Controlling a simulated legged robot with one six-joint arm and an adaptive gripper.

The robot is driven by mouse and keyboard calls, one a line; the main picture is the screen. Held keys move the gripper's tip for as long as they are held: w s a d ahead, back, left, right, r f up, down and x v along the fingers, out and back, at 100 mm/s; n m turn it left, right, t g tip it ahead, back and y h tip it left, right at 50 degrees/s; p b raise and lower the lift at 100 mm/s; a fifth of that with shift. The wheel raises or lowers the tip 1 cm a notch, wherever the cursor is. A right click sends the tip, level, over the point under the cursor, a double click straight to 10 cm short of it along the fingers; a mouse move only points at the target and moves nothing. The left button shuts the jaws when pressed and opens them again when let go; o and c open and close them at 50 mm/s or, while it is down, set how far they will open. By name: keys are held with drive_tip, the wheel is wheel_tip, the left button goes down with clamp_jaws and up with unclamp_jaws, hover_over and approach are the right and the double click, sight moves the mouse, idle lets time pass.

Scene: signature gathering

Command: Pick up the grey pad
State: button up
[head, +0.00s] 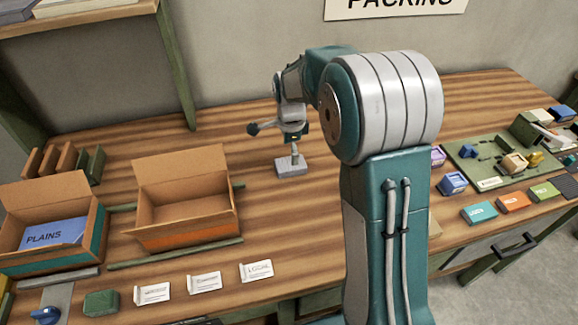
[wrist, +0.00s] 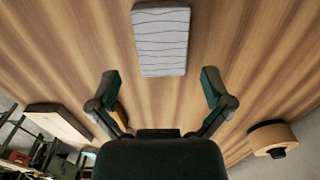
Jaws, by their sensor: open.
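The grey pad (head: 291,168) is a small flat block lying on the wooden table, right of the open cardboard box. In the wrist view the pad (wrist: 161,40) shows a pale grey top with dark wavy lines, at the top centre. My gripper (head: 295,152) appears just above the pad in the head view. In the wrist view my gripper (wrist: 158,82) is open, with its two fingers spread wide and nothing between them. The pad lies beyond the fingertips, roughly centred between them. I cannot tell the exact height of the fingers over it.
An open cardboard box (head: 187,238) and a box with a blue "PLAINS" packet (head: 57,233) stand to the left. White cards (head: 204,283) lie along the front. Coloured blocks (head: 513,201) and a green board (head: 470,170) are on the right. The table around the pad is clear.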

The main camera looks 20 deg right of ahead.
sight(290, 163)
wheel_tip(290, 163, down, 5)
drive_tip(key=shift+w+f, duration=0.15)
drive_tip(key=c, duration=0.7)
